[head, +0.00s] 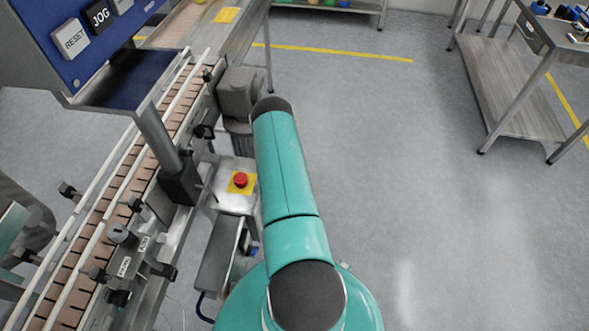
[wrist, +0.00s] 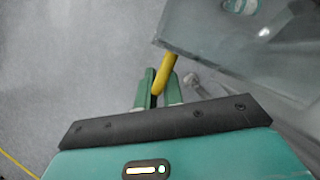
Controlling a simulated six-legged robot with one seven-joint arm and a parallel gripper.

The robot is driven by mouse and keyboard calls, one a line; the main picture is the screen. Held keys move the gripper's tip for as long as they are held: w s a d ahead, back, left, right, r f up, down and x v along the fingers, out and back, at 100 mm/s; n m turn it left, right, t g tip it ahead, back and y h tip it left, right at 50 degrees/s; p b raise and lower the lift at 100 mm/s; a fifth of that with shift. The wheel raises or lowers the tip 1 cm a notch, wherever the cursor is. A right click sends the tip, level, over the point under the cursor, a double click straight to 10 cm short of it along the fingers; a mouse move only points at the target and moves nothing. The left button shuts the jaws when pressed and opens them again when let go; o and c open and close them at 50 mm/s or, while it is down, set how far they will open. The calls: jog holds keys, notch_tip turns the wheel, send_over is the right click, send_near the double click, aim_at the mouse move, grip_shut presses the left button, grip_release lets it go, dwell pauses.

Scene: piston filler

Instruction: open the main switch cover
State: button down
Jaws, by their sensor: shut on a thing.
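In the wrist view, my gripper (wrist: 159,92) has its two green fingers closed around a yellow handle (wrist: 165,66). The handle runs up to the lower left edge of a grey, glassy-looking panel (wrist: 215,40), which looks like the main switch cover. The panel lies tilted across the upper right of that view, with a pale green and white spot showing on or through it. How far the cover stands open I cannot tell. In the head view my teal arm hides the gripper, and I cannot make out the handle there.
In the head view, a conveyor (head: 130,170) runs along the left, under a blue control panel (head: 85,35). A red emergency stop button (head: 240,180) on a yellow plate sits left of my arm. A grey metal box (head: 220,255) is below it. Floor at right is clear up to a workbench (head: 510,90).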

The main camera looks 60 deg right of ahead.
dwell(0.3)
jog(key=c, duration=1.5)
grip_release()
jog(key=v, duration=1.4)
jog(key=shift+s, duration=0.1)
jog(key=shift+s, duration=0.15)
